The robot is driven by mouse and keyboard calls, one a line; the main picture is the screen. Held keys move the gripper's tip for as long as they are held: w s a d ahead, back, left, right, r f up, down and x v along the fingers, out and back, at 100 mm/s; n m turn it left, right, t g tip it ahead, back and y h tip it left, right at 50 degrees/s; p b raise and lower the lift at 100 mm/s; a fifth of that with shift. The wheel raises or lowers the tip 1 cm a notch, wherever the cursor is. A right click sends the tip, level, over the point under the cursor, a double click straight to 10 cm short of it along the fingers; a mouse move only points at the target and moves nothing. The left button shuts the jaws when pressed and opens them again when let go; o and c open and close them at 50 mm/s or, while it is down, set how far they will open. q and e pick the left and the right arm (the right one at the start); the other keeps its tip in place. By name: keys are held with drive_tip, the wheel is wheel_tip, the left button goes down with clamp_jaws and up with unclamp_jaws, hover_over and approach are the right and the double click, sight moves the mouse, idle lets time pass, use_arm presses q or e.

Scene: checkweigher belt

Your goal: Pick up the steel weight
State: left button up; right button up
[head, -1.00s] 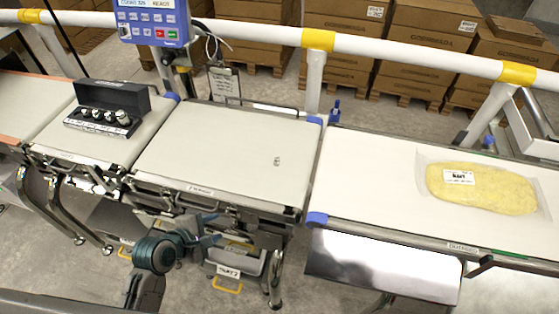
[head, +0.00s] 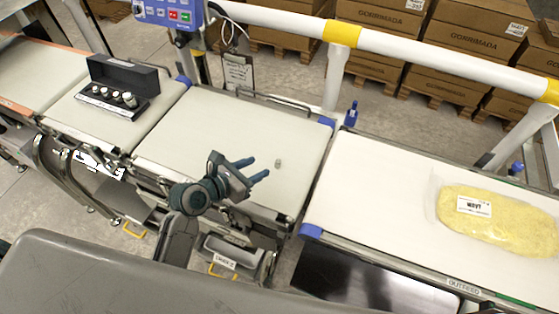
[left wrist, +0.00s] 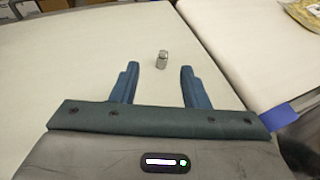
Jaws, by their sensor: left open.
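The steel weight (head: 278,163) is a small grey metal cylinder standing on the middle belt section (head: 230,120). In the left wrist view the weight (left wrist: 161,60) stands a little beyond the fingertips, in line with the gap between them. My left gripper (head: 261,169) is open and empty, with its fingers pointing toward the weight and a short way to its left. In the left wrist view both fingers of the gripper (left wrist: 158,68) show apart, with bare belt between them. My right gripper is not in view.
An open black case (head: 112,98) with several weights stands on the belt section to the left. A bag of yellow food (head: 490,218) lies on the right belt. A white rail (head: 400,52) with yellow bands runs behind. The belt around the weight is clear.

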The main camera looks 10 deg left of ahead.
sight(277, 162)
use_arm(q)
drive_tip(key=shift+x, duration=1.15)
drive_tip(key=shift+w+d+f, duration=0.15)
drive_tip(key=shift+w+d, duration=0.05)
drive_tip(key=shift+w, duration=0.05)
drive_tip(key=x, duration=0.1)
drive_tip(key=p+x, duration=0.1)
drive_tip(key=x, duration=0.2)
drive_tip(key=shift+s+d+f, duration=0.2)
drive_tip(key=shift+f, duration=0.1)
drive_tip(key=shift+w+d+f, duration=0.2)
drive_tip(key=shift+w+f, duration=0.1)
clamp_jaws()
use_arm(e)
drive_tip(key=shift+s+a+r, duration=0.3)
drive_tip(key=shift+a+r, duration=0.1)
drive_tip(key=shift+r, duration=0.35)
